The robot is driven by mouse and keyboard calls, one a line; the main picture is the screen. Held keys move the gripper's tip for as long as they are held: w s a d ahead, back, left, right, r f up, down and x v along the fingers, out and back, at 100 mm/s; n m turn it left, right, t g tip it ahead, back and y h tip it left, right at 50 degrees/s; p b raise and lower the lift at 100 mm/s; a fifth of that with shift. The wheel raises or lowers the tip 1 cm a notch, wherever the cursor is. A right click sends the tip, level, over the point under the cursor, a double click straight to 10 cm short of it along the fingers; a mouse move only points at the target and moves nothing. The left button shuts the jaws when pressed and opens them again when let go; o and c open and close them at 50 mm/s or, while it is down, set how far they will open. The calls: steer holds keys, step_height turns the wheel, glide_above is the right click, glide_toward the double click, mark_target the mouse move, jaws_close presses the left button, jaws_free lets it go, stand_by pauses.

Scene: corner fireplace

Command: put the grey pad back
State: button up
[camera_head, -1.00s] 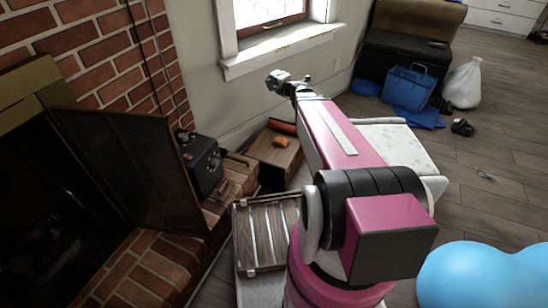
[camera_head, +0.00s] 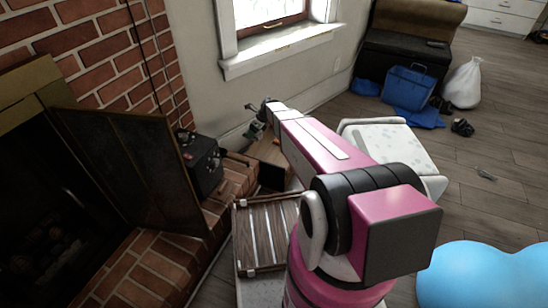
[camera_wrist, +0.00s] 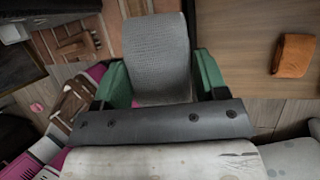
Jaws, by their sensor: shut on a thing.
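My gripper (camera_wrist: 160,82) has green fingers on either side of a grey pad (camera_wrist: 157,42) and is shut on it. The pad has a fine textured surface and stretches away from the fingers in the wrist view. In the head view, my gripper (camera_head: 254,131) is beyond the arm, above the left part of a low wooden stand. I cannot clearly make out the pad in the head view.
The wooden stand (camera_wrist: 235,40) carries an orange block (camera_wrist: 294,56). A black box (camera_head: 203,165) stands on the brick hearth (camera_head: 140,270). A slatted wooden crate (camera_head: 262,245) is in front. Wall and window sill are behind.

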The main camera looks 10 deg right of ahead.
step_height(320, 180, down, 10)
steer(key=s+d+n+h, duration=0.1)
steer(key=d+n, duration=0.1)
steer(key=n, duration=0.3)
glide_above(272, 156)
steer(key=d, duration=0.2)
steer(key=f, duration=0.7)
steer(key=shift+s+a, duration=0.1)
steer(key=shift+a, duration=0.15)
steer(key=shift+f, duration=2)
steer(key=o, duration=1)
steer(key=shift+c, duration=0.2)
